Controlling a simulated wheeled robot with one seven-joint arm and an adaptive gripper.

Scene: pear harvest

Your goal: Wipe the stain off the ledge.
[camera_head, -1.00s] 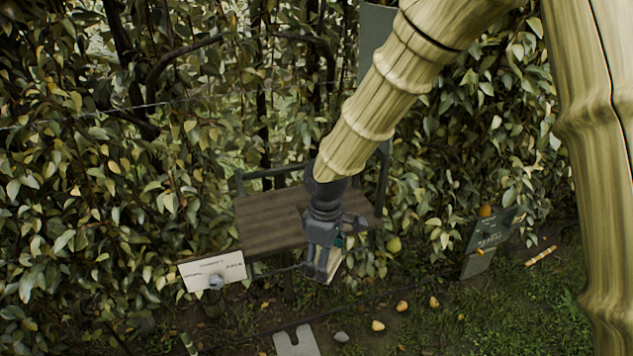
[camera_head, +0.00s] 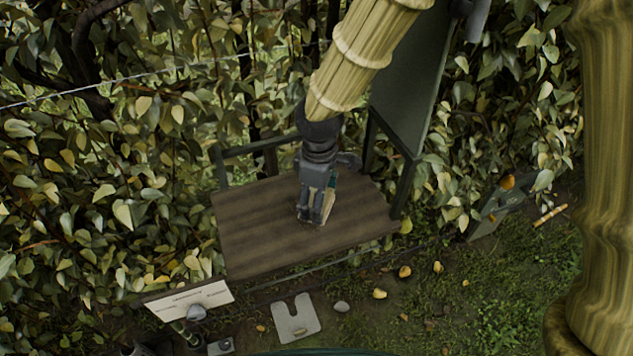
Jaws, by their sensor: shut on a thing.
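The ledge (camera_head: 265,235) is a brown wooden board with darker streaks, in a dark metal frame against the hedge. I cannot tell a stain apart from the grain and shading. My gripper (camera_head: 314,218) points down over the middle right of the ledge. It is shut on a small cream and green block (camera_head: 328,203), which looks like a sponge. The fingers hide part of the block. Its lower end is at or just above the board; I cannot tell whether it touches.
A dark upright panel (camera_head: 408,90) stands behind the ledge's right end. A white sign (camera_head: 190,300) is at its front left. Below lie a grey notched plate (camera_head: 295,318), a stone (camera_head: 342,307) and several yellowish fruits. A leaning dark board (camera_head: 487,222) is at right.

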